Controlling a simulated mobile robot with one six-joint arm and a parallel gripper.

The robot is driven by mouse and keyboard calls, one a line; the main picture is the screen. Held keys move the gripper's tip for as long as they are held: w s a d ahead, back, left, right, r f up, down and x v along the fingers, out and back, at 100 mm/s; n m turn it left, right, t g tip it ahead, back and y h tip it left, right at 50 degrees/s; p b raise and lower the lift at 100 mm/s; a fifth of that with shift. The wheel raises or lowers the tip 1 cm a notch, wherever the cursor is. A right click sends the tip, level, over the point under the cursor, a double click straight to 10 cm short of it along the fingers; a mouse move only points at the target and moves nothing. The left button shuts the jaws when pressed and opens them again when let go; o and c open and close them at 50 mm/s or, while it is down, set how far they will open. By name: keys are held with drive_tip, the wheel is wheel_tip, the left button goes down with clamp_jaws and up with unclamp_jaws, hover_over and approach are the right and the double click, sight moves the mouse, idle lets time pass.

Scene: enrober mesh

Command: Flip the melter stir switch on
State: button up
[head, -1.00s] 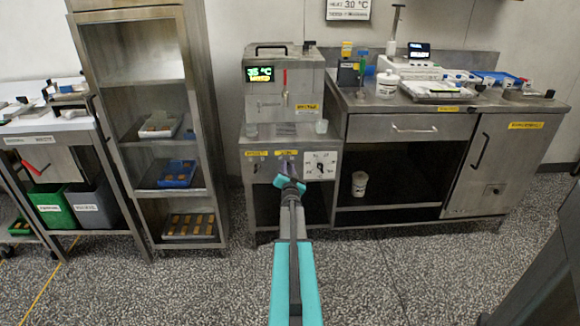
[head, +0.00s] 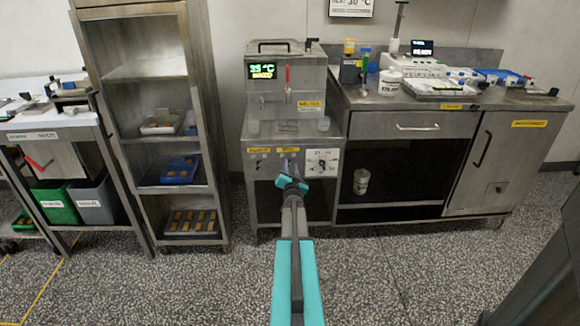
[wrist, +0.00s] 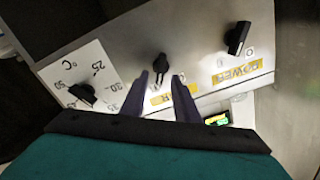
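The melter (head: 280,98) is a steel box with a lit green display reading 35 °C, standing on a steel stand. The stand's front panel has a yellow-labelled switch at left, another in the middle, and a white dial plate (head: 323,162) at right. In the wrist view, a small black switch lever (wrist: 160,62) sits in the middle of the panel; its yellow label is partly hidden by a finger. My gripper (wrist: 160,77) is open, its two dark fingers on either side of the lever's line. In the head view, my gripper (head: 291,181) is in front of the panel.
In the wrist view, a black power switch (wrist: 238,38) is at right and a black dial knob (wrist: 84,94) at left, close to the fingers. A steel bench (head: 375,128) stands to the right, a shelf rack (head: 205,120) to the left. The speckled floor in front is clear.

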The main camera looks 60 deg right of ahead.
drive_tip(key=v, duration=1.1)
drive_tip(key=shift+s+a, duration=0.15)
drive_tip(key=shift+a, duration=0.25)
idle(0.4)
